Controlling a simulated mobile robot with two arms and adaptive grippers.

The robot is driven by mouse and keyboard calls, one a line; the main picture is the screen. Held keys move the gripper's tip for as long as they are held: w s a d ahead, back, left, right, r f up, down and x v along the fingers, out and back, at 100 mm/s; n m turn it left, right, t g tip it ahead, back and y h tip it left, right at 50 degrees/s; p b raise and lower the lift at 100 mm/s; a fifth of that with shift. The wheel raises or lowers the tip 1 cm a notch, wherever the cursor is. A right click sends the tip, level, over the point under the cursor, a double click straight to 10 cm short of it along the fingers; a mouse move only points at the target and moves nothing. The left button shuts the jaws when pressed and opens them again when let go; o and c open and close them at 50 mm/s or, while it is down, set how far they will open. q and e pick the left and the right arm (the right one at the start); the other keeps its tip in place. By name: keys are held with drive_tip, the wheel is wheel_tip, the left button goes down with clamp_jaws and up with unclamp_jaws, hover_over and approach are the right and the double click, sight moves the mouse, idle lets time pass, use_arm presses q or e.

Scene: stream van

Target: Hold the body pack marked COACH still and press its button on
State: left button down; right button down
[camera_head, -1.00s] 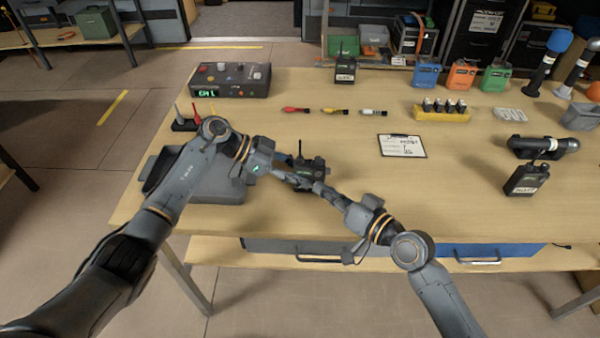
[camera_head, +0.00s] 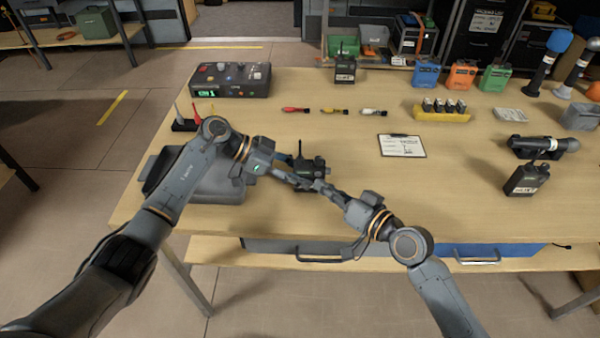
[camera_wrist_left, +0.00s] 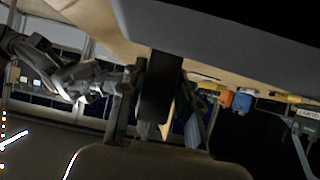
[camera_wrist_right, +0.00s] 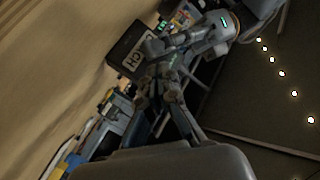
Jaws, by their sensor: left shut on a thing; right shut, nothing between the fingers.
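The dark body pack (camera_head: 309,166) with a short antenna stands upright near the table's front edge in the head view. In the right wrist view the pack (camera_wrist_right: 122,52) shows a pale label ending in "CH"; the rest is hidden. My left gripper (camera_head: 296,180) is shut on the pack. In the left wrist view the dark pack (camera_wrist_left: 160,88) lies between its fingers. My right gripper (camera_head: 322,186) is shut and empty, its tips close to the pack's front. I cannot tell whether they touch it. The button is not clearly visible.
A grey tray (camera_head: 205,190) lies left of the pack, under my left arm. Another body pack (camera_head: 526,179) stands at the right, and one more (camera_head: 345,68) at the back. A clipboard (camera_head: 401,146) lies right of the pack. The table front between is clear.

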drive_tip(key=shift+w, duration=0.1)
idle(0.5)
drive_tip(key=shift+w, duration=0.4)
drive_tip(key=shift+s, duration=0.5)
drive_tip(key=shift+s, duration=3)
use_arm(q)
drive_tip(key=c, duration=0.9)
unclamp_jaws()
drive_tip(key=shift+o, duration=0.2)
drive_tip(key=shift+a, duration=0.1)
